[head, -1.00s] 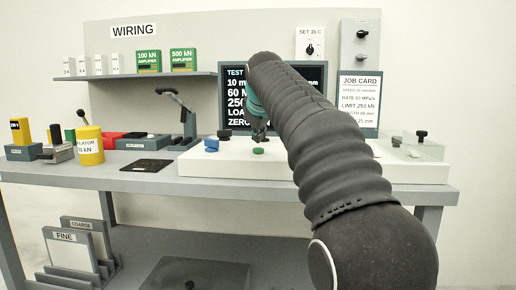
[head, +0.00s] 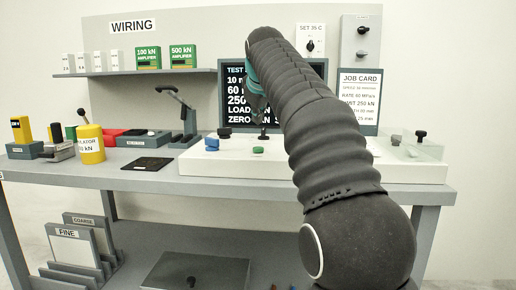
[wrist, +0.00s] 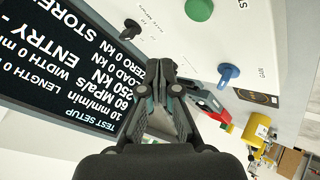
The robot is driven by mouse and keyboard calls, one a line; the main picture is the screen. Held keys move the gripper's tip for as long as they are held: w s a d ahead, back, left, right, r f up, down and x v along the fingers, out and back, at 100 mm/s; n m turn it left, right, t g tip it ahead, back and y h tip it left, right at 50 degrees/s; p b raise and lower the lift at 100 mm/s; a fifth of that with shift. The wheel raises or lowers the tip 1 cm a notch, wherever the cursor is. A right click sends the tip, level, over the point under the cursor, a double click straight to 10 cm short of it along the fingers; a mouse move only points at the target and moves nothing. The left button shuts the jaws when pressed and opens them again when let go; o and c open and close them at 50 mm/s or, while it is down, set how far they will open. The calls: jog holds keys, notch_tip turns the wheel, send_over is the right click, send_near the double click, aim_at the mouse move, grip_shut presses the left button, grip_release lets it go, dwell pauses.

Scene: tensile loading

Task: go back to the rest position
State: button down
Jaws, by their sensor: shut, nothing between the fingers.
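My gripper (head: 263,132) is shut and empty. In the head view it is in front of the test setup screen (head: 237,88), above the white control panel (head: 300,168), and my arm partly hides it. In the wrist view my gripper (wrist: 158,68) has its fingertips together, with the screen (wrist: 60,70) to the left and the white panel (wrist: 265,30) beyond. Nothing is held between the fingers.
The panel bears a blue knob (head: 211,143), a green button (head: 257,151) and dark knobs. A lever device (head: 180,118), a yellow cylinder (head: 90,146) and a black pad (head: 147,165) stand left on the bench. A shelf (head: 150,74) holds amplifier boxes. My arm hides the panel's middle.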

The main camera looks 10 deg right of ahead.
dwell(0.3)
jog(key=s+f+m+g, duration=0.1)
jog(key=s+f+m, duration=0.3)
jog(key=s+f, duration=1.3)
jog(key=s+f+m+g+y, duration=0.1)
jog(key=s+f+m+g, duration=0.1)
jog(key=s+f, duration=1.4)
jog(key=s+m, duration=0.1)
jog(key=s, duration=0.5)
jog(key=shift+s+f+m+g, duration=0.3)
jog(key=shift+s+f+m, duration=0.05)
jog(key=shift+s+m, duration=0.05)
